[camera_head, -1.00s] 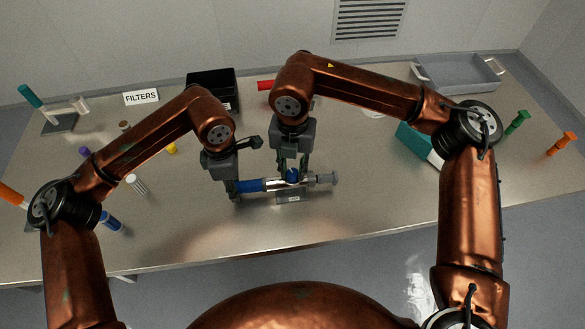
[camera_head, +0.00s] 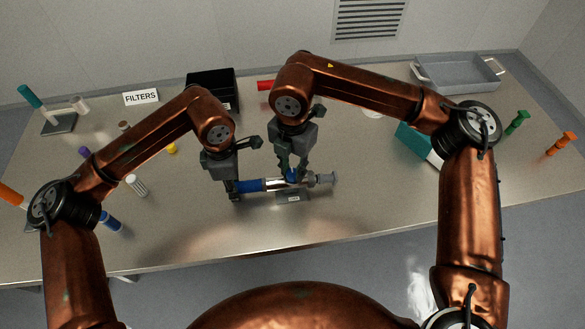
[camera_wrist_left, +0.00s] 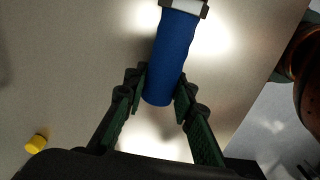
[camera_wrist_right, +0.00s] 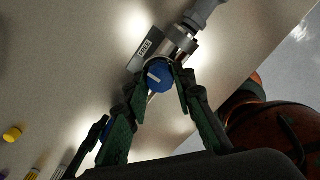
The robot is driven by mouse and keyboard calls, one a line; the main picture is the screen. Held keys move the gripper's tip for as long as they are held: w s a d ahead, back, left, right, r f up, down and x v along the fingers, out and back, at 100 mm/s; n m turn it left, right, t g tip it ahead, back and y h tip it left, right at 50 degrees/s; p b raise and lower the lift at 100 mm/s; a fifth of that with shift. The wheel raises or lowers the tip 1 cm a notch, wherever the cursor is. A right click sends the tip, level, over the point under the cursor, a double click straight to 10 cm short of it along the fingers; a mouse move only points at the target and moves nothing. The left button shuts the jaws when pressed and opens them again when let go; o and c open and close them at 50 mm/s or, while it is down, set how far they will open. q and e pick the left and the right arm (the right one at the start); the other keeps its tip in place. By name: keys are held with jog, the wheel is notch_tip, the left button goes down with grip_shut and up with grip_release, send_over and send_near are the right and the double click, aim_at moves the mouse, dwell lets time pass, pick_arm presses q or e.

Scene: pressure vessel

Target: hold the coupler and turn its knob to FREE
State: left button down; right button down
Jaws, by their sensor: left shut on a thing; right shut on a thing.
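The coupler (camera_head: 271,185) lies level above the table, with a blue handle (camera_wrist_left: 172,55) at its left, a silver body and a grey end (camera_head: 325,179) at its right. My left gripper (camera_head: 238,189) is shut on the blue handle; its fingers show on both sides of the handle's end in the left wrist view. The round blue knob (camera_wrist_right: 158,76) has a white pointer mark. My right gripper (camera_head: 292,175) is shut on the knob from above. A plate reading FREE (camera_wrist_right: 146,48) sits beside the knob; I cannot tell exactly where the pointer stands against it.
A black bin (camera_head: 211,88) stands behind, near the FILTERS sign (camera_head: 141,97). A teal-and-white box (camera_head: 418,146) and a grey tray (camera_head: 460,74) are on the right. Several small bottles and cylinders lie left. The table's front centre is clear.

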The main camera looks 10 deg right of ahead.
aim_at(293, 172)
jog(key=c, duration=1.6)
grip_release()
jog(key=shift+r, duration=0.15)
notch_tip(293, 172, up, 12)
jog(key=shift+f, duration=0.1)
pick_arm(q)
jog(key=c, duration=1.5)
grip_release()
jog(key=shift+c, duration=0.2)
